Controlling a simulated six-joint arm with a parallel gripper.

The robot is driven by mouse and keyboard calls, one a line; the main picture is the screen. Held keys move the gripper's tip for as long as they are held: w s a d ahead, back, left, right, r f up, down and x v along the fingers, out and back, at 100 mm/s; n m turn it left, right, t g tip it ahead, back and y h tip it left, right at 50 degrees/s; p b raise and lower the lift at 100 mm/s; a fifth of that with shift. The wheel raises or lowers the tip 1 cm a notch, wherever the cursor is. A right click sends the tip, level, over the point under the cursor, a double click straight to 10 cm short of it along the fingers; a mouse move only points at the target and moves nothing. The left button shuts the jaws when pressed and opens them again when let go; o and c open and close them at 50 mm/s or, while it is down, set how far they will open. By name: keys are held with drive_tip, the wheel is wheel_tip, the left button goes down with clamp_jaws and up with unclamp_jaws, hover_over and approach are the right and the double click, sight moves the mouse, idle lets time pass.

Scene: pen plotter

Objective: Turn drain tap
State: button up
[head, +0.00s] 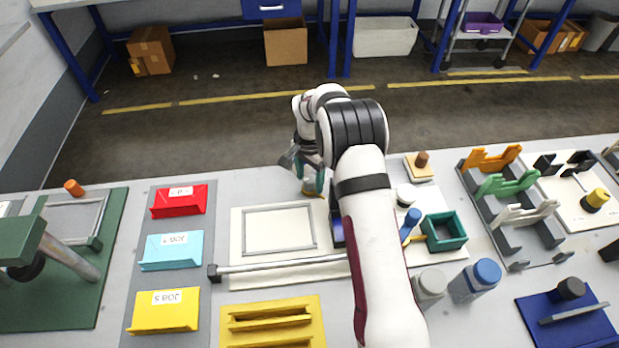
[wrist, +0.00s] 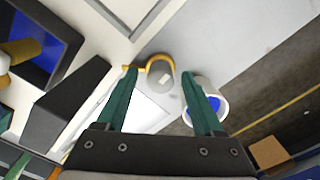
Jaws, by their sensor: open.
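What looks like the drain tap is a small grey upright cylinder (wrist: 161,80) with a curved yellow handle (wrist: 133,68), in the wrist view at centre. In the head view only a bit of yellow-orange (head: 314,195) shows below my gripper. My gripper (wrist: 159,74) has green fingers, spread apart and empty, with the tap lined up between the tips in the wrist view. I cannot tell whether the fingers touch it. In the head view my gripper (head: 314,180) points down at the table's back edge, and the arm hides part of this area.
A white cup with blue inside (wrist: 221,104) stands close by the right finger in the wrist view. A dark block (wrist: 65,98) lies at left. In the head view a white plotter board (head: 237,240) with a grey rail (head: 280,265) lies in front of my gripper.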

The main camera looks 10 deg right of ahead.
drive_tip(key=shift+f, duration=0.25)
clamp_jaws()
